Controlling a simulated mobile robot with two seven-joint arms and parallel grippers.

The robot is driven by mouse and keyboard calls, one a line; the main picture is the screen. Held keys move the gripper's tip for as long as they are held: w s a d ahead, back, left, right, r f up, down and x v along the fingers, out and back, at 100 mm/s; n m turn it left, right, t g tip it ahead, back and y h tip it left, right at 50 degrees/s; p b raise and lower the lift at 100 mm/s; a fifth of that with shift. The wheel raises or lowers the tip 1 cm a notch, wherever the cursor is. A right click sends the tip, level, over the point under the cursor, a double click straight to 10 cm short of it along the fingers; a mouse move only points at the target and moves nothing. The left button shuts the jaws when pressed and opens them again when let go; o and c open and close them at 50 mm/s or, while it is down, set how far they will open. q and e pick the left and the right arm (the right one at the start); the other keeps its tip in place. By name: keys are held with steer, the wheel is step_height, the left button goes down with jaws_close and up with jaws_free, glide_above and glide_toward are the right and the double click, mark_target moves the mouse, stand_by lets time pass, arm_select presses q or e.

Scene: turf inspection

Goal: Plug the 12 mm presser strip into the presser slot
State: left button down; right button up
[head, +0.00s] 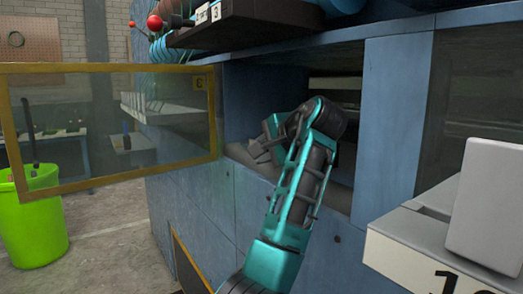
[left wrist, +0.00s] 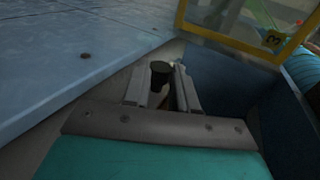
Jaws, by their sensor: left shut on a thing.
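My left arm reaches into a recess (head: 245,105) in the blue machine in the head view. Its gripper (head: 258,152) is inside the opening, near the left side, with the fingers pointing left. In the left wrist view the gripper (left wrist: 162,92) is shut on a dark round-topped piece (left wrist: 161,70). Only its top shows between the fingers, so I cannot tell whether it is the 12 mm presser strip. I cannot make out the presser slot. My right gripper is not in view.
A yellow-framed clear door (head: 110,188) stands open at the left, marked 3. A white block (head: 488,205) on a numbered white holder (head: 410,248) is at the lower right. A dark shelf (head: 245,25) overhangs above. A green bin (head: 32,220) stands on the floor.

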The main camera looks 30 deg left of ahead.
arm_select(q)
steer(key=shift+w+d+r+p, duration=0.1)
steer(key=shift+w+d+p, duration=0.2)
steer(key=shift+w, duration=0.25)
steer(key=shift+w+d+p, duration=0.2)
steer(key=shift+w+p, duration=0.2)
steer(key=shift+w, duration=0.1)
steer(key=shift+w+d, duration=0.3)
steer(key=shift+w, duration=0.5)
steer(key=shift+s+a, duration=0.1)
steer(key=shift+s, duration=0.05)
steer(key=shift+s+a, duration=0.35)
steer(key=shift+s, duration=0.55)
steer(key=shift+s+a, duration=0.35)
steer(key=shift+s, duration=0.5)
steer(key=shift+w+d, duration=0.25)
steer(key=shift+w, duration=0.4)
steer(key=shift+w+d, duration=0.3)
steer(key=shift+w, duration=0.3)
steer(key=shift+w+d, duration=0.25)
steer(key=shift+w, duration=0.4)
stand_by(0.6)
steer(key=shift+w+d+r, duration=0.15)
steer(key=shift+r, duration=0.05)
stand_by(1.0)
